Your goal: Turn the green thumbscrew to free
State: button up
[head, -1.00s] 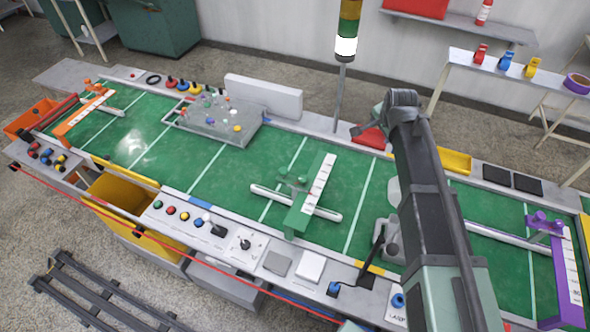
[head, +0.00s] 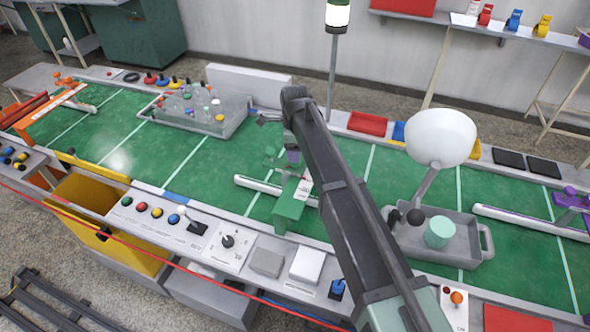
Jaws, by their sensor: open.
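The green thumbscrew (head: 270,153) is a small green knob on the green stand (head: 290,208) at mid-table in the head view. The stand carries a pale scale strip and crosses a white tube (head: 253,185). My arm hides the stand's right side and part of its top. My gripper (head: 264,118) is small and dark, at the end of my arm, above and behind the thumbscrew in the picture. It is open, apart from the thumbscrew, with nothing seen between its jaws.
A grey tray (head: 465,243) with a mint cup (head: 439,232) and a white round lamp (head: 440,137) stand right of my arm. A purple stand (head: 570,200) is far right, an orange stand (head: 45,108) far left. A signal pole (head: 332,75) rises behind. Green table left of the stand is clear.

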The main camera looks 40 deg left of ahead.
notch_tip(320, 180, down, 4)
jog(key=shift+f+b, duration=0.25)
jog(key=shift+b, duration=1)
jog(key=shift+r, duration=0.1)
jog(key=shift+r, duration=0.1)
jog(key=shift+c, duration=0.3)
jog(key=c, duration=0.9)
jog(key=shift+o, duration=0.2)
